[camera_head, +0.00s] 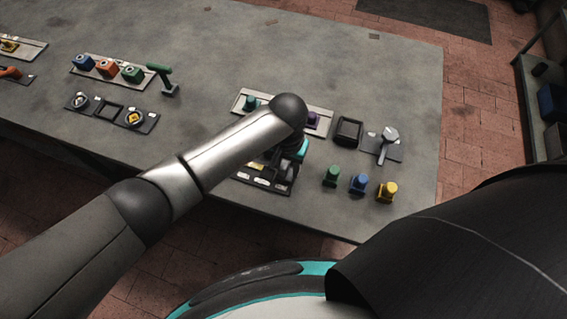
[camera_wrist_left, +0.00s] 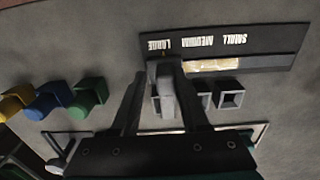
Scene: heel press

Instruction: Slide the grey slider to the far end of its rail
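The grey slider (camera_wrist_left: 167,98) shows in the left wrist view as a small upright grey block on a dark panel (camera_wrist_left: 290,38). The panel carries upside-down labels reading small, medium and large, and the slider is near the large end. My left gripper (camera_wrist_left: 165,68) has its two dark fingers on either side of the slider, close in against its upper part. In the head view, my arm covers the slider and most of the gripper (camera_head: 287,158). Part of the dark panel (camera_head: 262,181) shows below the arm. My right gripper is not in view.
Green (camera_head: 331,176), blue (camera_head: 358,183) and yellow (camera_head: 387,191) pieces stand to the right, near the front table edge. A pale strip (camera_head: 240,102) lies behind the arm. A dark tray (camera_head: 348,131) and a panel with a grey lever (camera_head: 387,140) stand beside it.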

